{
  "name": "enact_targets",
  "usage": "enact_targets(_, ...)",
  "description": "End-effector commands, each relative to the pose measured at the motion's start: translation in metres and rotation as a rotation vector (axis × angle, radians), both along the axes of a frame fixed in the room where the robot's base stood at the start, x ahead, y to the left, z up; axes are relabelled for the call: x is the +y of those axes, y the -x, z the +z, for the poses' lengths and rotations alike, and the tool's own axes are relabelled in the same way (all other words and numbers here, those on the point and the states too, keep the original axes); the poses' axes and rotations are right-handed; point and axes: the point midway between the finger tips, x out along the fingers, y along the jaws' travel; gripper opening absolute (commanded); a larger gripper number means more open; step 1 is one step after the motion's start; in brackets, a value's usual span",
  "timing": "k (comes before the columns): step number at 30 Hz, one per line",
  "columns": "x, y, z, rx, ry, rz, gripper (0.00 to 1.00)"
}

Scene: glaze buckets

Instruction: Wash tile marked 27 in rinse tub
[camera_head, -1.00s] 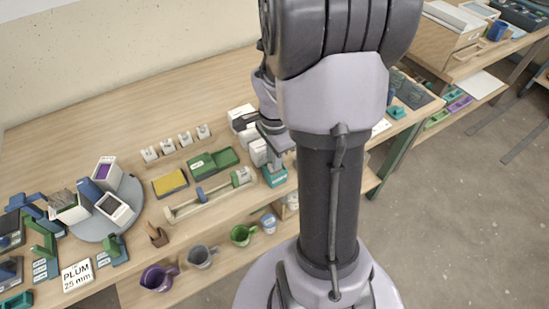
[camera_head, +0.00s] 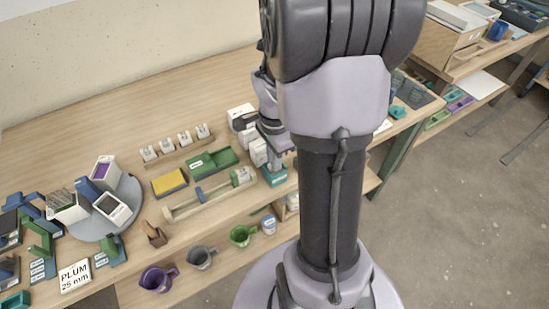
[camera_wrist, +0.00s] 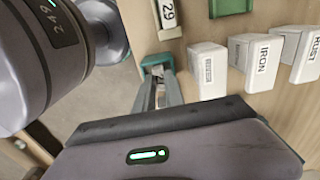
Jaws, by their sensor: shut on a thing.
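My gripper (camera_wrist: 160,90) points down at the table's front edge in the wrist view. Its jaws are close together on a small teal thing (camera_wrist: 155,62), perhaps a holder or handle; what it grips is partly hidden by the fingers. In the head view the teal thing (camera_head: 275,176) stands at the front edge, below my wrist. No tile marked 27 can be read. A white piece marked 29 (camera_wrist: 168,13) shows at the top of the wrist view, at the end of a long wooden rack (camera_head: 205,195). I cannot tell which container is the rinse tub.
White boxes (camera_wrist: 262,62), one labelled IRON, stand right beside my gripper. Left are a green tray (camera_head: 212,162), a yellow sponge (camera_head: 170,182), several small white pieces (camera_head: 167,146) and a grey round turntable (camera_head: 128,210). Cups, one purple (camera_head: 157,279), sit on the lower shelf. Back tabletop is clear.

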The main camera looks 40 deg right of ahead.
Motion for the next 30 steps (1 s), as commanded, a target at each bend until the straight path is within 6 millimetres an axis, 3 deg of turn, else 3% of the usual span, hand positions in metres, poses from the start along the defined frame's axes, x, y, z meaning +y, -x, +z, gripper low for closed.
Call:
enact_targets(6,-0.0001,-0.0001,0.0062,-0.001,0.0,0.0,0.0)
enact_targets(13,0.0,0.0,-0.0025,0.0,0.0,0.0,0.0)
enact_targets(18,0.0,0.0,0.0061,0.0,0.0,0.0,0.0)
enact_targets(24,0.0001,0.0001,-0.0029,0.001,0.0,0.0,0.0)
enact_targets(30,0.0,0.0001,0.0061,0.0,0.0,0.0,0.0)
